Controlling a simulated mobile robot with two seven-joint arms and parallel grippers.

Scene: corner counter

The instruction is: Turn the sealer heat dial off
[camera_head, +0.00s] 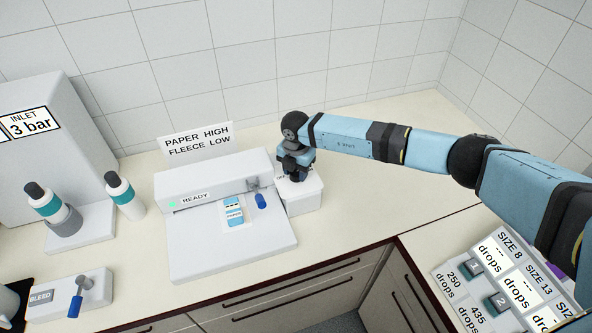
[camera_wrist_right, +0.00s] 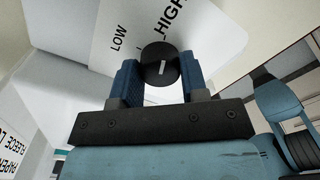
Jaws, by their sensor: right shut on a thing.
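The sealer heat dial (camera_wrist_right: 158,52) is a round black knob with a short white mark. It sits on a white face with the words LOW and HIGH beside it in the right wrist view. The white mark stands nearly upright in that picture; I cannot tell which end points. My right gripper (camera_wrist_right: 160,75) is shut on the dial, a blue finger on each side. In the head view, my right gripper (camera_head: 294,173) is over the white dial box (camera_head: 304,203) and hides the dial. The white sealer (camera_head: 195,254) stands beside the box, with a READY label and green light. My left gripper is not in view.
A sign (camera_head: 198,143) reading PAPER HIGH, FLEECE LOW stands behind the sealer. A blue-handled lever (camera_head: 261,201) and a small blue-white packet (camera_head: 233,211) are at the sealer. Bottles (camera_head: 125,196) stand left. A drops panel (camera_head: 505,280) is at the right. Counter behind my right arm is clear.

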